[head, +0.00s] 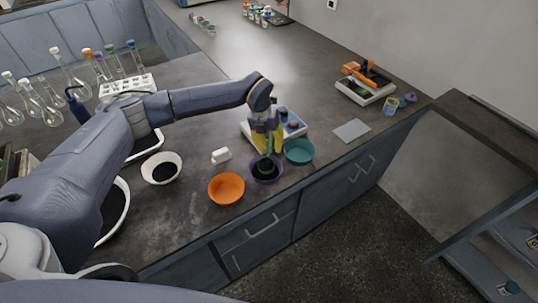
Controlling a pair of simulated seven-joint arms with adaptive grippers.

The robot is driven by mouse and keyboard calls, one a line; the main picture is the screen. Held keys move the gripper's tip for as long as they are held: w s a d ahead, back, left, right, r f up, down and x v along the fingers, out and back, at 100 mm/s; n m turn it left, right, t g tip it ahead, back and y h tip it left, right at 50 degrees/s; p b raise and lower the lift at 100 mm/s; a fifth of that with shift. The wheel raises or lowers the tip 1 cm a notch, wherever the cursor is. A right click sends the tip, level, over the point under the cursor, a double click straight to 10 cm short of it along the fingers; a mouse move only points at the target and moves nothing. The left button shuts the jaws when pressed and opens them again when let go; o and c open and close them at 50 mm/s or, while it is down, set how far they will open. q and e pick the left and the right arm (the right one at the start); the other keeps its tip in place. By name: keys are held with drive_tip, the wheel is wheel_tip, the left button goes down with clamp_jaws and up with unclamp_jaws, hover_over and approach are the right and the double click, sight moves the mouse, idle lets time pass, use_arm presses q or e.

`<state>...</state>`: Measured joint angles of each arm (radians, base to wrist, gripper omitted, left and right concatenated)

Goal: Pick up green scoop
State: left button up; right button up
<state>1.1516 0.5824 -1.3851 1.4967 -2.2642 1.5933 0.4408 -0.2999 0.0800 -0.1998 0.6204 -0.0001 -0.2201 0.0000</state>
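My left gripper (267,147), with yellow fingers, points down just above a purple bowl (279,176) that holds something dark. A narrow green piece, which looks like the green scoop (270,143), shows between the fingers. It is small and partly hidden by them. I cannot tell whether the fingers are closed on it or open around it. My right gripper is not in view.
A teal bowl (299,151) stands close on the right and an orange bowl (226,188) on the left. A white bowl (176,157) and a small white object (221,155) are further left. A blue-white device (293,123) stands behind the gripper.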

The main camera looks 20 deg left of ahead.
sight(271, 142)
use_arm(q)
clamp_jaws()
idle(0.5)
wheel_tip(271, 142, up, 20)
idle(0.7)
drive_tip(key=shift+c, duration=1.3)
unclamp_jaws()
clamp_jaws()
